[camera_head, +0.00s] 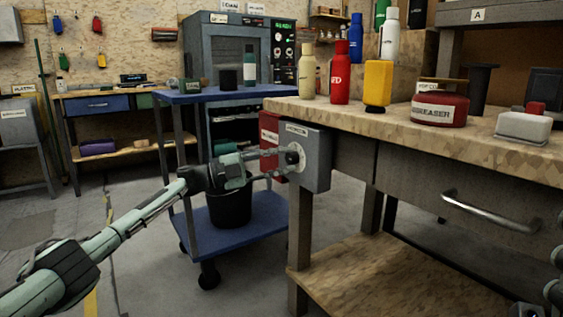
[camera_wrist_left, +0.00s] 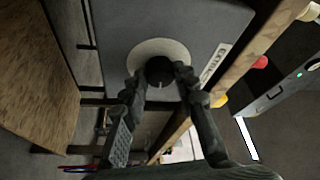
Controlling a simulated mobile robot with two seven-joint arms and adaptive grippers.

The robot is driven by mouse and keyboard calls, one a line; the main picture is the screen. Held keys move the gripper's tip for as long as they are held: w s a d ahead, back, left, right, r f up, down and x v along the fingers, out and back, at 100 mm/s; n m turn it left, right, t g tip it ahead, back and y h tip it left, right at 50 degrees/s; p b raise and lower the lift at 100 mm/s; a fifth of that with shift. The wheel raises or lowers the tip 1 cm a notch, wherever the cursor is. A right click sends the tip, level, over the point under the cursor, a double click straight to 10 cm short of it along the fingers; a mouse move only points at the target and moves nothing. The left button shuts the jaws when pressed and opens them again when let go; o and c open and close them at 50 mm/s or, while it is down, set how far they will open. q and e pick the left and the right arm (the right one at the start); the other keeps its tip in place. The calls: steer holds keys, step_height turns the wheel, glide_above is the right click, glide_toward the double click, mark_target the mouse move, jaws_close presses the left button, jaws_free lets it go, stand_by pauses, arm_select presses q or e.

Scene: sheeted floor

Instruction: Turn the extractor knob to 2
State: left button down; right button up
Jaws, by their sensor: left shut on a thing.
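A grey control box (camera_head: 313,160) with a small label is fixed to the near left side of the wooden workbench. Its black round knob (camera_wrist_left: 158,71) sits on a pale round dial plate (camera_wrist_left: 146,50). My left gripper (camera_head: 287,162) reaches in from the left and is shut on the knob. In the left wrist view its two fingertips (camera_wrist_left: 160,76) press on opposite sides of the knob. The dial's marks are too small to read, and I cannot tell the knob's setting. Dark jointed parts of my right arm show at the lower right edge; its gripper's state is unclear.
A red box (camera_head: 269,140) hangs just behind the grey box. The workbench top (camera_head: 385,118) holds bottles and a red degreaser can (camera_head: 440,109). A blue cart (camera_head: 225,239) with a black bucket stands behind my left arm. Floor at left is clear.

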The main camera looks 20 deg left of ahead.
arm_select(q)
steer(key=c, duration=1.2)
jaws_free()
steer(key=v, duration=1.2)
steer(key=shift+s, duration=0.1)
